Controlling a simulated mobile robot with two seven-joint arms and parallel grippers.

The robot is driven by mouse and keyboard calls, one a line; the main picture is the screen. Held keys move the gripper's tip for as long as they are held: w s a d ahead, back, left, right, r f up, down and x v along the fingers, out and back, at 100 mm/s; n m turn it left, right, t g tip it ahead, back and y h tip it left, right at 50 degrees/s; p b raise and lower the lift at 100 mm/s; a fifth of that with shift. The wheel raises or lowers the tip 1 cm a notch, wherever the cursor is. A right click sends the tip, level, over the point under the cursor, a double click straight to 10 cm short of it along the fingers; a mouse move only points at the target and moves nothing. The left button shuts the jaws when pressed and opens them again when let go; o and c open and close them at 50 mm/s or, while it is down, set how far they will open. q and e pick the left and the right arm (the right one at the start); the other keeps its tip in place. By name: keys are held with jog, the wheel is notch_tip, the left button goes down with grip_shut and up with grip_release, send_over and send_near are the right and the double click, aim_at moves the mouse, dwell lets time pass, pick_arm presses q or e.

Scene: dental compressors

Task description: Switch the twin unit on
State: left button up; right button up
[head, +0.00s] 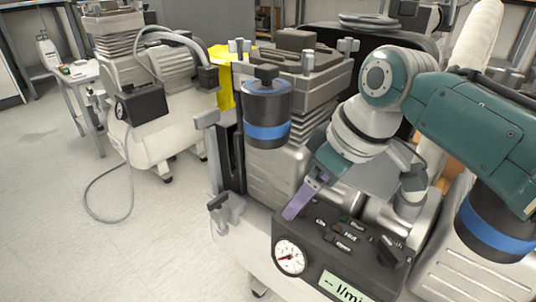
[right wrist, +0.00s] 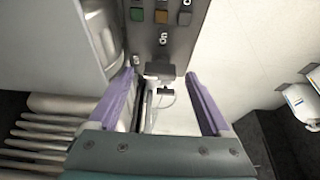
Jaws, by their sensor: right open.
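The twin unit is the large pale compressor in the foreground of the head view, with blue-banded dark cylinders (head: 267,115). A dark lever-like part (head: 395,252) stands at the box's right. My right gripper (head: 298,206) is over the box's upper left edge; one purple finger shows clearly. In the right wrist view the right gripper (right wrist: 160,76) is open, its fingers either side of a dark block (right wrist: 160,71) at the panel's (right wrist: 166,45) edge. Contact cannot be told.
Another compressor (head: 165,95) with a dark box (head: 140,105) and a hose stands behind at the left. A small white cart (head: 80,75) is beyond it. Clear floor (head: 45,190) lies at the left. A yellow object (head: 222,75) is behind the twin unit.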

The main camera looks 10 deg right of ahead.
jog(key=shift+w+f, duration=0.1)
jog(key=shift+f, duration=0.1)
grip_shut()
dwell(0.6)
